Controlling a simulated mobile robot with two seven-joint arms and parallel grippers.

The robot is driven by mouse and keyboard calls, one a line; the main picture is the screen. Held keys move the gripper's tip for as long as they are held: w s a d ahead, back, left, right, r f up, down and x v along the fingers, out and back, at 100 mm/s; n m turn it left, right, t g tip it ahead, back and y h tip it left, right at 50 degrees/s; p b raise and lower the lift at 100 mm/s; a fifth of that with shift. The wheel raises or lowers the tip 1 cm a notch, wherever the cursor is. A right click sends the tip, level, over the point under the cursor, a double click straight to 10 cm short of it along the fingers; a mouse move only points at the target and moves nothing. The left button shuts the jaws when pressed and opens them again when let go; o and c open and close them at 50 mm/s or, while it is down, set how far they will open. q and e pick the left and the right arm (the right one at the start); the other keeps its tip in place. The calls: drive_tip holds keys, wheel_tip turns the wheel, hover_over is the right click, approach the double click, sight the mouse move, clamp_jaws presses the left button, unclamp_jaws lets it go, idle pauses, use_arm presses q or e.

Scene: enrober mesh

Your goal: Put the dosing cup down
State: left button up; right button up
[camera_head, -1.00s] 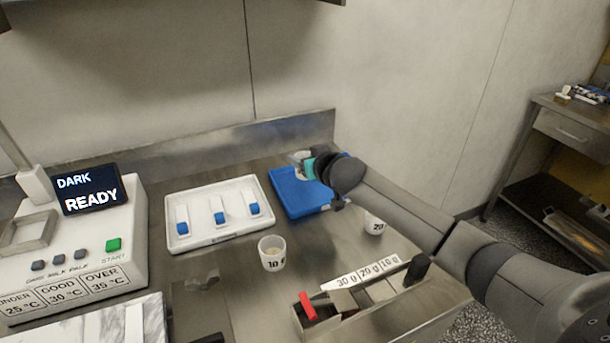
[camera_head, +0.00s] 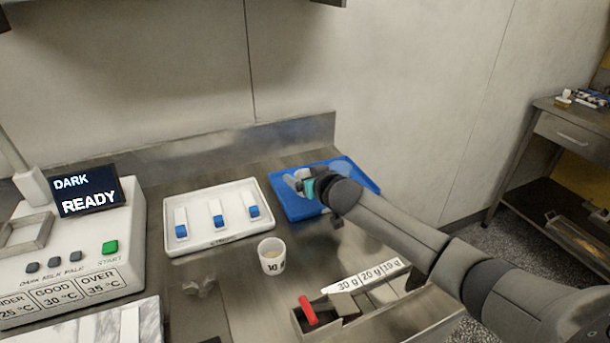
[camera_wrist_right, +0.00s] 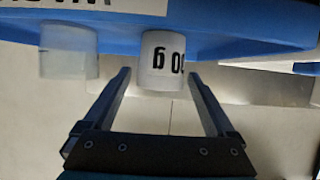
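A small white dosing cup (camera_wrist_right: 162,62), with lettering upside down that looks like "30 g", stands at the blue tray (camera_head: 373,186) in the right wrist view. My right gripper (camera_wrist_right: 159,74) has its two fingers spread, with a gap on each side of the cup, so it is open. In the head view my right gripper (camera_head: 303,184) is over the left part of the blue tray, and the white cup is partly hidden by it. A translucent cup (camera_wrist_right: 68,52) stands beside the white cup in the wrist view. My left gripper is not in view.
A white cup (camera_head: 271,257) marked 10 with pale contents stands on the steel table. A white tray (camera_head: 235,237) with blue-ended pieces is left of the blue tray. A labelled weight box (camera_head: 343,307) is in front; a machine reading READY (camera_head: 90,190) stands left.

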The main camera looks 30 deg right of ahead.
drive_tip(key=shift+r, duration=0.2)
drive_tip(key=p+v, duration=0.3)
drive_tip(key=v, duration=0.9)
drive_tip(key=shift+d+f, duration=0.1)
